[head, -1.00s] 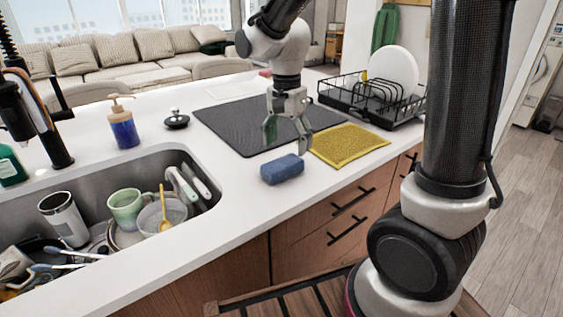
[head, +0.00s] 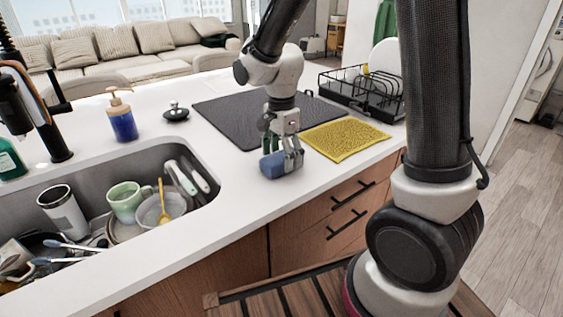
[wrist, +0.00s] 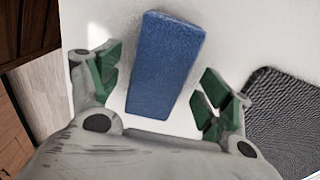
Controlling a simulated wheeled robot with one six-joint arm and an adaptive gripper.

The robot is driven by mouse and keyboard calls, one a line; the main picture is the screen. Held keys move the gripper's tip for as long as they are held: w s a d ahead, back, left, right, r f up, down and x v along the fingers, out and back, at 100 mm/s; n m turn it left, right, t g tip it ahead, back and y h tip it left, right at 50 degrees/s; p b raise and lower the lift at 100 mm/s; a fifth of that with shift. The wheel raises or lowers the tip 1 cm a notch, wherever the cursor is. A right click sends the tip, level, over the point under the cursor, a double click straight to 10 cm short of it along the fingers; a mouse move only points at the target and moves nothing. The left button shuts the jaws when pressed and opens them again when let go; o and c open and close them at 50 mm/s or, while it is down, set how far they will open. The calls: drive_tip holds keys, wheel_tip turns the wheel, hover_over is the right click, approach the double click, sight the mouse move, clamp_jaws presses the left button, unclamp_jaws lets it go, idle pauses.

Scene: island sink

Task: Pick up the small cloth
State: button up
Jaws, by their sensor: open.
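A small blue cloth (head: 271,168), block-shaped, lies on the white counter near its front edge, and it also shows in the wrist view (wrist: 163,65). My gripper (head: 282,156) is down over it. In the wrist view my gripper's green-padded fingers (wrist: 162,80) stand open on either side of the cloth, with white counter showing between each finger and it. The fingers hide part of the cloth in the head view. A yellow textured cloth (head: 345,138) lies flat to the right, clear of my gripper.
A dark ribbed mat (head: 232,118) lies behind my gripper. A black dish rack (head: 345,92) with a white plate stands at the back right. The sink (head: 95,180), holding a mug and dishes, is at left. A soap bottle (head: 122,122) stands behind it. Counter left of the cloth is clear.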

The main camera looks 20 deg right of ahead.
sight(282, 155)
drive_tip(key=shift+f, duration=0.25)
drive_tip(key=c, duration=1.1)
drive_tip(key=shift+r, duration=0.15)
wheel_tip(282, 155, up, 10)
drive_tip(key=shift+f, duration=0.1)
